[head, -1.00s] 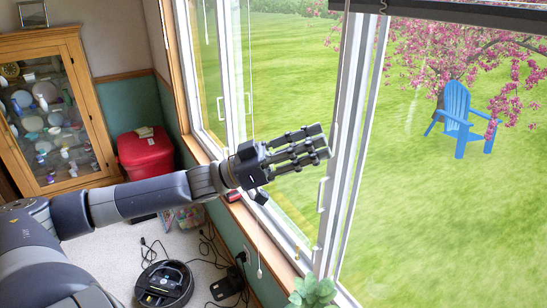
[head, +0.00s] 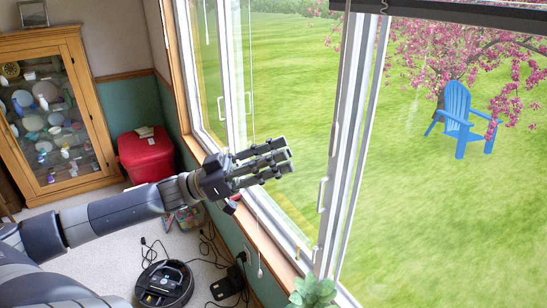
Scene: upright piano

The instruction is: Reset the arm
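My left gripper (head: 262,182) is in the middle of the head view, at the end of my dark grey arm that comes in from the left. Its long fingers are straight and point to the right, towards the window. The thumb hangs below, apart from the fingers. The gripper is open and I see nothing held in it. It is in front of the window (head: 325,190) and above the wooden sill (head: 262,240); I cannot tell whether it touches either. My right gripper is not in view.
A glass-front cabinet (head: 88,60) and a red bin (head: 147,158) stand at the back left. A robot vacuum (head: 164,285) and cables lie on the carpet below. A green plant (head: 315,292) is by the sill at the bottom. A blue chair (head: 458,115) stands outside.

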